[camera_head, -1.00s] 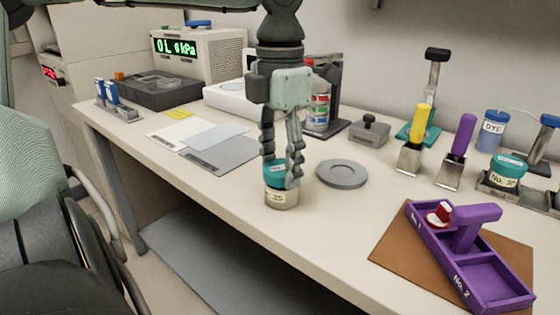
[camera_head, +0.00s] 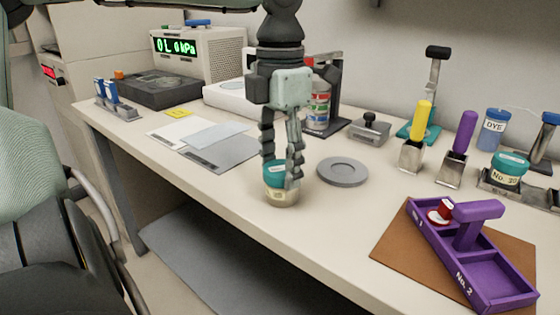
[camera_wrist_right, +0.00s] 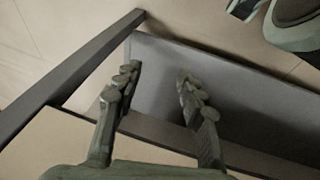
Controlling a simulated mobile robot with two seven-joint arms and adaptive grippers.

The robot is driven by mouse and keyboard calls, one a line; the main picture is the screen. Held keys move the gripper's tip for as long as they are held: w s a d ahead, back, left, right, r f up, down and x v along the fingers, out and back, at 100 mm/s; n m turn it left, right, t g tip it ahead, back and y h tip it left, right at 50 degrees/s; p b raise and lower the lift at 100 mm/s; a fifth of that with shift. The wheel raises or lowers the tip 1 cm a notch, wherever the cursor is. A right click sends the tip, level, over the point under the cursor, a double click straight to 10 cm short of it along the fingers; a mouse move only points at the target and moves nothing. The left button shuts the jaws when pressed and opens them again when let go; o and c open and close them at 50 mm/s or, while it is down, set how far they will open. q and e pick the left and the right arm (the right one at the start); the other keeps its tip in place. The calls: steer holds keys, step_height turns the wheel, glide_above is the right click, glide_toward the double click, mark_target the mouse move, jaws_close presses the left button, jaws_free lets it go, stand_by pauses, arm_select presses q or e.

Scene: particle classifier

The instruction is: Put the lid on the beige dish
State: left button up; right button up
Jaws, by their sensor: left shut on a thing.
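A small beige dish (camera_head: 283,194), shaped like a short jar with a pale label, stands on the bench near its front edge. A teal lid (camera_head: 276,174) sits at its top. The fingers of my left gripper (camera_head: 281,179) come straight down and are shut on the lid, one on each side. They hide part of the lid, and I cannot tell whether it is fully seated. My right gripper (camera_wrist_right: 155,82) shows in the right wrist view, open and empty, with a lower grey shelf below it.
A grey round plate (camera_head: 342,172) lies just right of the dish. A purple tray (camera_head: 466,279) lies on a brown mat (camera_head: 395,246) at the front right. A second teal-lidded jar (camera_head: 508,168) stands in a holder at the far right. Papers (camera_head: 217,153) lie to the left.

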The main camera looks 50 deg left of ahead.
arm_select(q)
steer(key=shift+f, duration=0.2)
steer(key=o, duration=1.1)
steer(key=shift+o, duration=0.2)
steer(key=shift+r, duration=0.1)
step_height(320, 180, up, 12)
